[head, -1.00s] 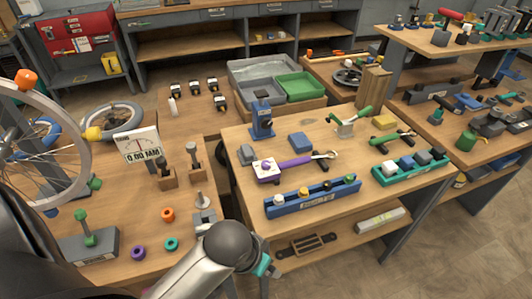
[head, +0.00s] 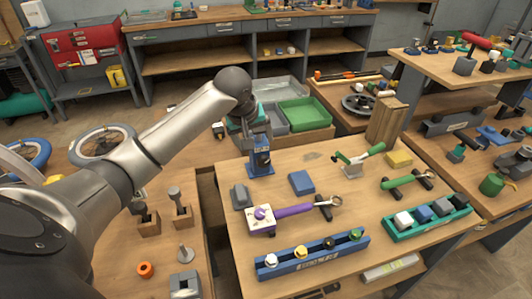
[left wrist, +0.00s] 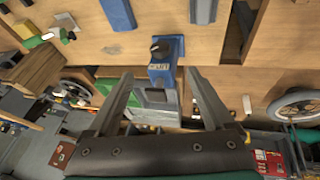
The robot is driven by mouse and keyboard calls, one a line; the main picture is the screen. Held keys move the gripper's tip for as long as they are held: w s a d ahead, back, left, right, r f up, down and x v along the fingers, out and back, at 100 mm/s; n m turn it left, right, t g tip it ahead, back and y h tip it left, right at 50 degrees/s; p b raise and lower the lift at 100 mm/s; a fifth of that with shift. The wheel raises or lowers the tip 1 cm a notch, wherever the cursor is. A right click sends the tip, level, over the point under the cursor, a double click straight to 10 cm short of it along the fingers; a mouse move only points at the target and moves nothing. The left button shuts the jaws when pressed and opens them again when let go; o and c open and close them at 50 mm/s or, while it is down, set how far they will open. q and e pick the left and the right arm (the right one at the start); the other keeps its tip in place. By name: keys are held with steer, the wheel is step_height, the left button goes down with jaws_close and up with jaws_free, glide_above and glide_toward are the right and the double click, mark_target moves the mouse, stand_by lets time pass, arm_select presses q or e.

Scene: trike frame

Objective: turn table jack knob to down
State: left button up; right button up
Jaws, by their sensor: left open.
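The blue table jack (head: 260,158) stands upright near the far left corner of the middle table. In the left wrist view, the jack (left wrist: 162,76) shows with a black knob (left wrist: 160,48) and a small label; I cannot read the knob's setting. My left gripper (head: 252,122) is at the jack's upper part in the head view and partly hides it. In the left wrist view, its two fingers (left wrist: 160,76) are spread on either side of the jack, with nothing clearly held; contact is not clear. My right gripper is not in view.
A grey block (head: 241,196), a blue block (head: 302,182) and a purple-handled tool (head: 293,210) lie near the jack. Grey and green bins (head: 305,113) stand behind it. A blue rack (head: 312,254) is at the table's front.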

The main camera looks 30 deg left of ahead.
mark_target(259, 161)
arm_select(q)
steer(key=b+x, duration=0.2)
steer(key=x, duration=0.5)
steer(key=b+x, duration=0.2)
steer(key=x, duration=0.6)
steer(key=shift+w+a+r, duration=0.15)
steer(key=shift+w+a, duration=0.05)
steer(key=shift+a, duration=0.05)
steer(key=shift+c, duration=0.3)
steer(key=c, duration=1.3)
steer(key=shift+s+a+t+h+p, duration=0.1)
steer(key=shift+s+t+h+p, duration=0.15)
steer(key=shift+t+p, duration=0.45)
steer(key=shift+n+t+h+p, duration=0.4)
steer(key=shift+h+p, duration=0.05)
steer(key=shift+a+t, duration=0.1)
steer(key=shift+t, duration=0.2)
steer(key=shift+f+t+h+b, duration=0.3)
steer(key=shift+t+h+b, duration=0.1)
steer(key=shift+h, duration=0.2)
steer(key=shift+s+a+n+t+h+b, duration=0.15)
steer(key=shift+n+t+h+b, duration=0.35)
steer(key=shift+t+b, duration=0.5)
